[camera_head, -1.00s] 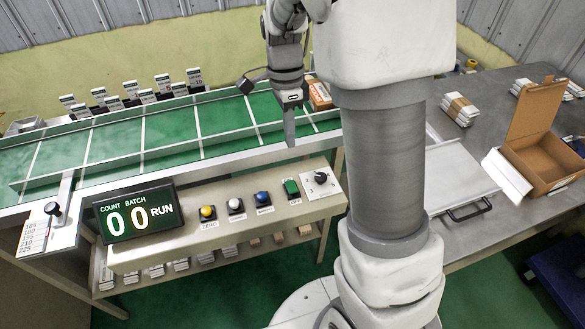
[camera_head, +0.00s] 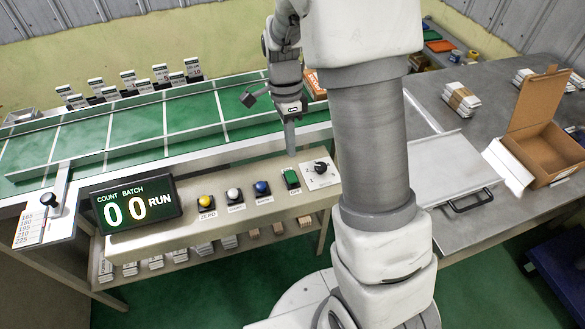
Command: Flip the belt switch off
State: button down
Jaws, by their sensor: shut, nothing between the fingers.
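The control panel (camera_head: 150,246) runs along the front of the green conveyor belt (camera_head: 120,135). At its right end is a black rotary switch (camera_head: 321,167) on a pale plate; its exact setting is too small to read. The display (camera_head: 138,208) reads COUNT 0, BATCH 0, RUN. My gripper (camera_head: 290,153) points down just above and behind the green switch, fingers shut and empty. I cannot tell whether it touches the panel.
Yellow (camera_head: 205,202), white (camera_head: 233,195) and blue (camera_head: 262,188) buttons line the panel left of the green switch. An orange box (camera_head: 314,88) lies on the belt behind my gripper. An open cardboard box (camera_head: 545,145) stands on the right table.

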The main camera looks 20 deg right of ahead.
aim_at(293, 179)
jog(key=x, duration=0.7)
jog(key=shift+f, duration=0.2)
jog(key=shift+f, duration=0.1)
